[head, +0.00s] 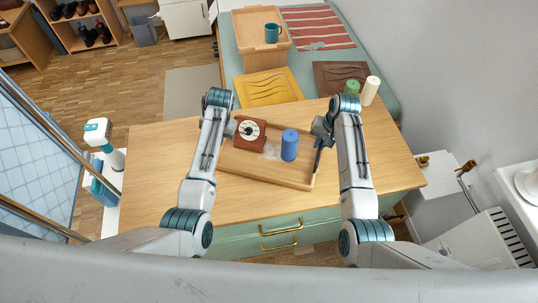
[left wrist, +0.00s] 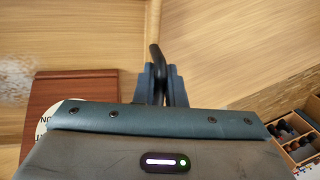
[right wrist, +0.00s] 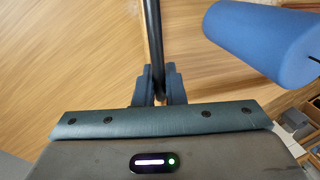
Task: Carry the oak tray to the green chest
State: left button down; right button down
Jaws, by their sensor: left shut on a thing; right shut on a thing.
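The oak tray (head: 265,178) is over the wooden top of the green chest (head: 235,240); I cannot tell whether it touches. It carries a brown box with a white dial (head: 249,132), a blue candle (head: 289,146) and a small clear item (head: 271,152). My left gripper (head: 231,128) is shut on the tray's left handle, a dark bar in the left wrist view (left wrist: 155,55). My right gripper (head: 322,130) is shut on the dark right handle (head: 319,156), also in the right wrist view (right wrist: 153,40). The left handle is mostly hidden in the head view.
A green candle (head: 352,87) and a cream candle (head: 370,91) stand at the top's back right edge. Behind is a pale green bench with a wooden box (head: 262,52), a teal mug (head: 272,33) and mats. The top is bare left and right of the tray.

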pick_arm(q)
jog(key=shift+f, duration=0.3)
pick_arm(e)
jog(key=shift+f, duration=0.3)
pick_arm(q)
jog(key=c, duration=1.5)
grip_release()
pick_arm(e)
jog(key=c, duration=1.5)
grip_release()
pick_arm(q)
jog(key=shift+r, duration=0.1)
pick_arm(e)
jog(key=shift+r, duration=0.1)
jog(key=shift+r, duration=0.1)
pick_arm(q)
notch_tip(320, 180, up, 12)
jog(key=d, duration=0.2)
jog(key=shift+s+d, duration=0.15)
jog(key=shift+s, duration=0.15)
pick_arm(e)
notch_tip(320, 180, up, 12)
jog(key=d, duration=0.2)
jog(key=shift+s+d+f, duration=0.2)
jog(key=shift+s, duration=0.05)
jog(key=shift+f, duration=0.1)
